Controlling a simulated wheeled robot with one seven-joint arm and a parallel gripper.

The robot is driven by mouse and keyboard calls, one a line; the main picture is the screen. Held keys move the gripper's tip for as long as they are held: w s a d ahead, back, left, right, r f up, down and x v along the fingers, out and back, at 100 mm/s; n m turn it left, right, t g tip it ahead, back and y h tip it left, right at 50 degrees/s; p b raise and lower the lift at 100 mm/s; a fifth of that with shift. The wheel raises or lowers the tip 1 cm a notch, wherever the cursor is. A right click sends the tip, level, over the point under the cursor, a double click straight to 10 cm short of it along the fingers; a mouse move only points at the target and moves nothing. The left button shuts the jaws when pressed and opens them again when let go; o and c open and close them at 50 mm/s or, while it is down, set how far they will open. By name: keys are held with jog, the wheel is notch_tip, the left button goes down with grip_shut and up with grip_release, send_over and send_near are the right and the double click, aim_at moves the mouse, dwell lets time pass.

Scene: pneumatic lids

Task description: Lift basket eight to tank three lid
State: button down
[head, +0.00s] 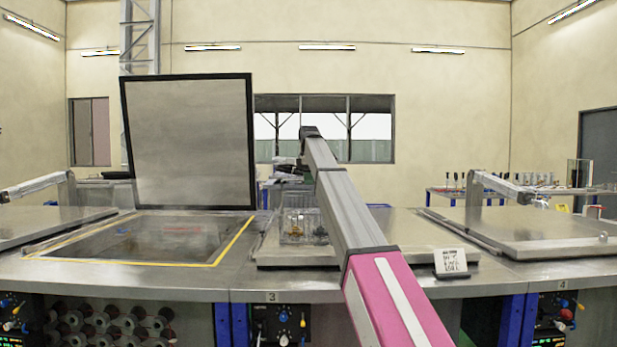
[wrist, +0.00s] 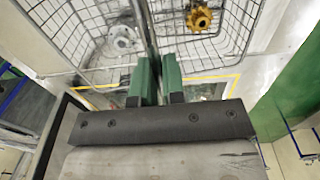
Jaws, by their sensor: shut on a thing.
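The wire basket (head: 292,228) shows in the head view over the tank three lid, partly hidden behind my arm. I cannot tell whether its bottom touches the lid. The tank three lid (head: 285,256) is a flat, closed metal plate above the panel marked 3. In the wrist view, the green fingers of my gripper (wrist: 160,78) are shut on the basket's upright middle part. The basket mesh (wrist: 80,35) holds a grey flanged part (wrist: 122,38) and a golden gear (wrist: 200,19) on either side. No number is readable on the basket.
Left of the lid, a tank opening (head: 125,240) with a yellow border has its lid (head: 190,140) raised. A small sign (head: 450,262) stands at the lid's right. A closed lid (head: 530,235) with an arm lies farther right, by the panel marked 4.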

jog(key=shift+f, duration=1.05)
dwell(0.7)
jog(key=shift+s+f, duration=0.2)
jog(key=shift+f, duration=0.45)
dwell(0.4)
jog(key=c, duration=1.1)
grip_release()
jog(key=shift+w, duration=0.1)
jog(key=shift+r, duration=0.1)
jog(key=shift+w, duration=0.1)
